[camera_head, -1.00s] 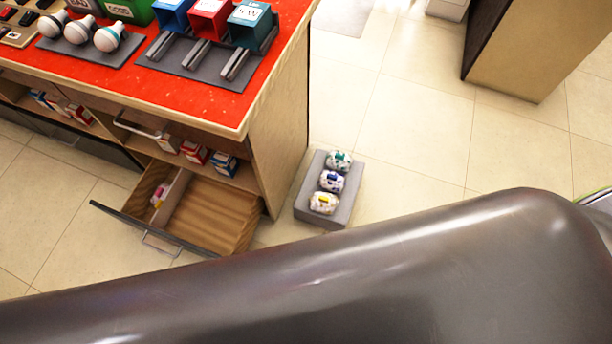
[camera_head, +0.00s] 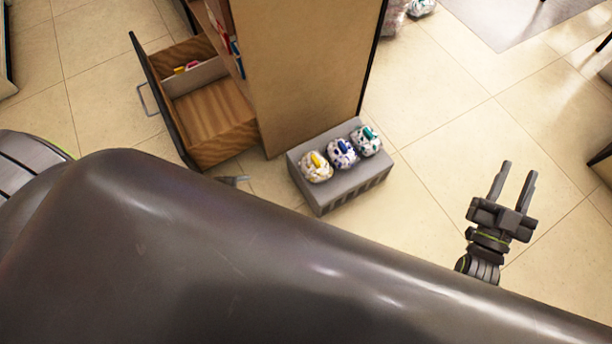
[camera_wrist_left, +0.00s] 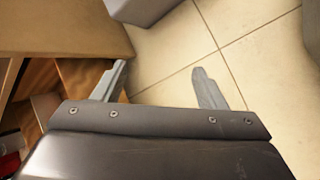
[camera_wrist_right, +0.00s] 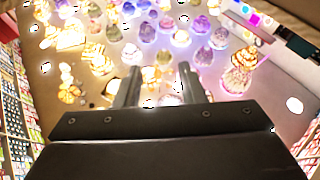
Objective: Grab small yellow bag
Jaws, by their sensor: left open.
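The small yellow bag (camera_head: 316,167), whitish with a yellow label, sits at the left end of a grey box (camera_head: 352,189) on the floor. My left gripper (camera_wrist_left: 158,75) is open and empty, its fingers apart over floor tiles in the left wrist view. In the head view only a fingertip (camera_head: 235,180) of it shows, left of the box and apart from the bag; my arm hides the rest. The grey box's edge also shows at the top of the left wrist view (camera_wrist_left: 140,8). My right gripper (camera_head: 513,180) is open and empty, right of the box.
A blue-labelled bag (camera_head: 342,153) and a teal-labelled bag (camera_head: 366,140) sit beside the yellow one. An open wooden drawer (camera_head: 213,122) juts from the cabinet (camera_head: 300,70) left of the box. The right wrist view shows ceiling lights (camera_wrist_right: 160,40).

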